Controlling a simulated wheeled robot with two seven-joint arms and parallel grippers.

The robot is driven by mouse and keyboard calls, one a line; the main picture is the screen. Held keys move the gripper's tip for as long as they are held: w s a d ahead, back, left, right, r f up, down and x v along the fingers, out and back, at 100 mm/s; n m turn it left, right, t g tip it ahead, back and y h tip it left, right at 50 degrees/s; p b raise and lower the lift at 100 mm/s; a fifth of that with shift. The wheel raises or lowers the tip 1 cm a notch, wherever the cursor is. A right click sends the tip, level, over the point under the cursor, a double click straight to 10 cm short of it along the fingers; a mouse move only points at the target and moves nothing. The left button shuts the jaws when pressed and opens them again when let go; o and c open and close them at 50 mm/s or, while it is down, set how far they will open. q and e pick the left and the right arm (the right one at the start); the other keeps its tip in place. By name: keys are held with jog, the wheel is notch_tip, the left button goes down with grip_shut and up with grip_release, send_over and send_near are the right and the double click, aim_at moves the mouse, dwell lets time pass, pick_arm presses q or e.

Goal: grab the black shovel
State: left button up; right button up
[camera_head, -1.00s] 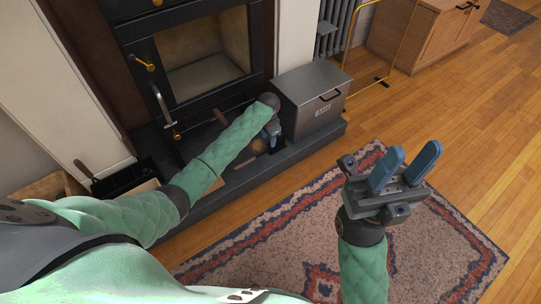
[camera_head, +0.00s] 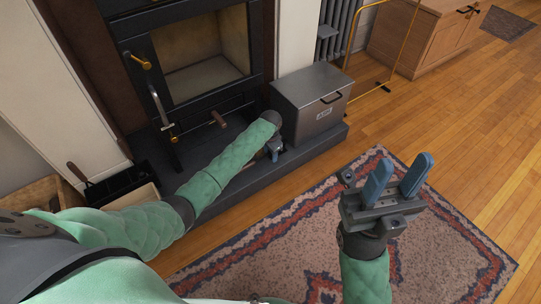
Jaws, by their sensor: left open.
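A black shovel-like pan (camera_head: 112,184) with a brown handle (camera_head: 76,172) lies at the left end of the dark hearth, beside the stove. My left gripper (camera_head: 275,153) is at the right part of the hearth, just below the grey metal box and well to the right of the pan. It is open and points down, and is partly hidden by its own wrist. My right gripper (camera_head: 397,177) is raised over the rug, its blue fingers apart and empty.
The black stove (camera_head: 190,75) stands behind the hearth (camera_head: 305,152), with a brown handle (camera_head: 219,119) at its front. The grey metal box (camera_head: 313,102) sits at the hearth's right end. A wooden crate (camera_head: 32,194) is at far left. The patterned rug (camera_head: 300,238) is clear.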

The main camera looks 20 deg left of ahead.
pick_arm(q)
jog(key=shift+r, duration=0.1)
grip_shut()
